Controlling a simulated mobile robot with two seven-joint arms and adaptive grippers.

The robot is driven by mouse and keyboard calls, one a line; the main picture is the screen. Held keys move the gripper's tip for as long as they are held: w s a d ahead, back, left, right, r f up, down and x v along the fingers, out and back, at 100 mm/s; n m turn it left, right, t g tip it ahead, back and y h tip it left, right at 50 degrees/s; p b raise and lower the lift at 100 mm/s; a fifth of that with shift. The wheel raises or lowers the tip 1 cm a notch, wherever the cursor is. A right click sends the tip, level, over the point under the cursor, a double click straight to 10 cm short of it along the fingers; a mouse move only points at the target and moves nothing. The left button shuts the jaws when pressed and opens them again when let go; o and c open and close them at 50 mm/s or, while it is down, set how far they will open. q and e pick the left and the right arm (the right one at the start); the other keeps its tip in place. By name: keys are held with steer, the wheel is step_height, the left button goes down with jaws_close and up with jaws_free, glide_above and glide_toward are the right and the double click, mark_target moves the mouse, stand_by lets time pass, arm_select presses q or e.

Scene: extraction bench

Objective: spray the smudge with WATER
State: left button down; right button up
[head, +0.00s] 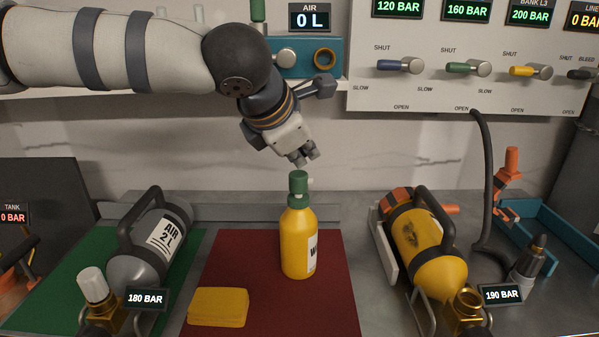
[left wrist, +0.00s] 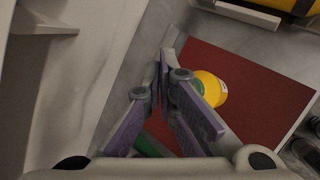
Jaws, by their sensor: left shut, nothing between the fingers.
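A yellow bottle (head: 297,245) with a green top (head: 299,183) stands upright on the dark red mat (head: 240,255); its label is turned right and only a "W" reads. My left gripper (head: 304,158) is shut and empty, just above the green top in the picture, apart from it. In the left wrist view the yellow bottle (left wrist: 213,88) lies partly behind the gripper fingers (left wrist: 170,75). A dark smudge (head: 411,235) shows on the yellow cylinder (head: 438,270) at the right. My right gripper is not in view.
A yellow sponge-like block (head: 218,307) lies on the red mat's front left. A grey cylinder marked AIR 2 L (head: 137,265) lies on the green mat (head: 75,285). A black hose (head: 487,190) hangs at the right. A valve panel (head: 430,90) is above the bench.

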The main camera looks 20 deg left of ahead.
mark_target(302, 175)
arm_select(q)
steer(key=shift+f, duration=0.75)
stand_by(0.7)
steer(key=shift+r, duration=1.1)
step_height(302, 175, up, 6)
steer(key=shift+f, duration=0.1)
stand_by(1.6)
